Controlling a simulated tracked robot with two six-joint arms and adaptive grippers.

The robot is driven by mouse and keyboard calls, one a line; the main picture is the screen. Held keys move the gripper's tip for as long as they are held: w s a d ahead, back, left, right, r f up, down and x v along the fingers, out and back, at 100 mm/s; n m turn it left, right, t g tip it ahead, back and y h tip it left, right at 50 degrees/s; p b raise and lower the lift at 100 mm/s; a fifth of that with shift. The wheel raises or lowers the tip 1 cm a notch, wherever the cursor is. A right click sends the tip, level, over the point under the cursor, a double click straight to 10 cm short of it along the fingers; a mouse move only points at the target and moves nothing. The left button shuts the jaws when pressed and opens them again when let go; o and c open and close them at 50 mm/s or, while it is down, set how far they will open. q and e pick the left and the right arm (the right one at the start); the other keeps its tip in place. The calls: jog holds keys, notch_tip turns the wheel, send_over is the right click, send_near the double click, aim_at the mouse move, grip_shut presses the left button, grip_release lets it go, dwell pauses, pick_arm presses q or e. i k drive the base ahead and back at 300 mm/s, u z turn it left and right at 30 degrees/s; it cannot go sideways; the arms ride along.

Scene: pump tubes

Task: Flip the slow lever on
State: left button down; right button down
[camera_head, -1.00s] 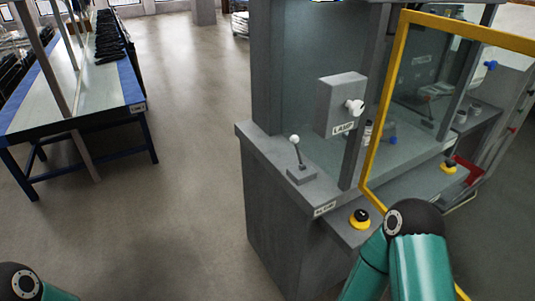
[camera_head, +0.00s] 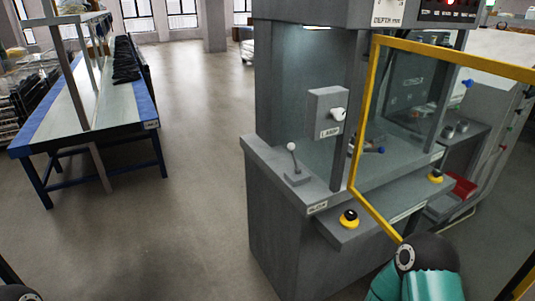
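The slow lever (camera_head: 293,162) is a thin stick with a white ball knob on a small grey block. It stands on the left ledge of the grey machine, above a small label that is hard to read (camera_head: 317,208). The stick leans slightly, with its knob toward the back left. Nothing touches it. My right arm shows only as a teal and black link at the bottom right. My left arm shows only as a small dark part at the bottom left corner. Neither gripper is in view.
A yellow-framed door (camera_head: 365,125) stands at the machine's front. A yellow-and-black button (camera_head: 349,219) is on the lower shelf. A blue-edged table (camera_head: 100,112) stands left, with open floor between.

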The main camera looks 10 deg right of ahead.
aim_at(291, 146)
jog(key=z, duration=0.1)
jog(key=i, duration=0.85)
jog(key=z, duration=0.05)
